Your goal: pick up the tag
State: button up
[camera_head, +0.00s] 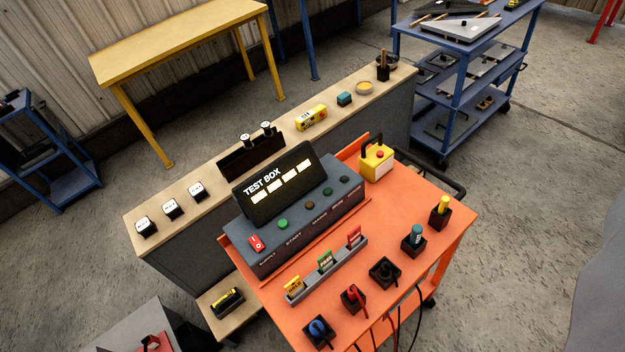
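Three upright tags stand in a grey slotted rack (327,271) on the orange cart top. They are a yellow tag (294,285) at the left, a green tag (325,260) in the middle and a red tag (354,237) at the right. The green one seems to read PASS; the lettering on the others is too small to read surely. My gripper is not in view.
Behind the rack on the orange cart (430,276) stands the test box (300,215). In front are several black holders with coloured plugs, like the blue one (319,331), and cables over the edge. A yellow box (376,163) stands at the back right. A bench (215,185) runs behind.

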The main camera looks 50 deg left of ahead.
aim_at(354, 236)
jog(key=u, duration=2.9)
jog(key=k, duration=1.45)
jog(key=z, duration=1.2)
